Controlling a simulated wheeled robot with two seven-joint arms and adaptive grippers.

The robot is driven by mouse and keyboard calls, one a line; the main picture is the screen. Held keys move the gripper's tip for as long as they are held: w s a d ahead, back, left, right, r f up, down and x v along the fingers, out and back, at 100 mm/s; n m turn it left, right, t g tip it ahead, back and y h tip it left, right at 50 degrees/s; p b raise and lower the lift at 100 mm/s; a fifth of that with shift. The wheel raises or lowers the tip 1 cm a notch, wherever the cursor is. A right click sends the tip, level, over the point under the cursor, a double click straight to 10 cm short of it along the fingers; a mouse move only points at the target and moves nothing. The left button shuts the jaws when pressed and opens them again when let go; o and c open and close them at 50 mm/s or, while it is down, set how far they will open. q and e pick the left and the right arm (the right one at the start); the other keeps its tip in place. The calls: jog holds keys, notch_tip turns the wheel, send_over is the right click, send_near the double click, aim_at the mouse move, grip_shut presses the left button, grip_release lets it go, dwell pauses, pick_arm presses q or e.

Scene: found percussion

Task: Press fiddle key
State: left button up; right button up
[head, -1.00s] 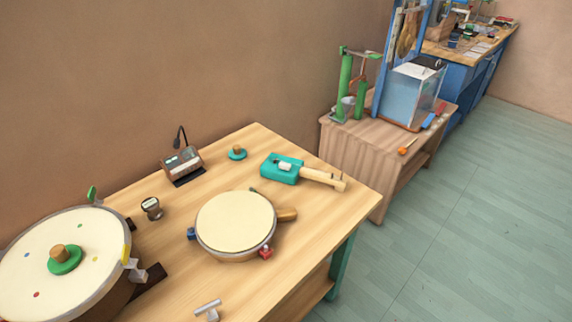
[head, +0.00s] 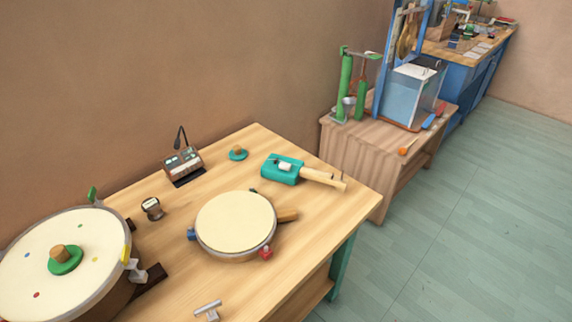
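A teal box with a pale wooden neck (head: 322,178), which looks like the fiddle (head: 272,171), lies near the back right of the wooden table. Small dark pins stand near the far end of the neck. I cannot tell which part is the key. Neither of my grippers shows in the head view, and nothing touches the fiddle.
A round drum (head: 236,222) with a handle lies in front of the fiddle. A larger drum (head: 38,262) stands at left. A device with a bent stalk (head: 183,162) and a green knob piece (head: 238,153) are behind. The table (head: 310,222) is bare right of the drum.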

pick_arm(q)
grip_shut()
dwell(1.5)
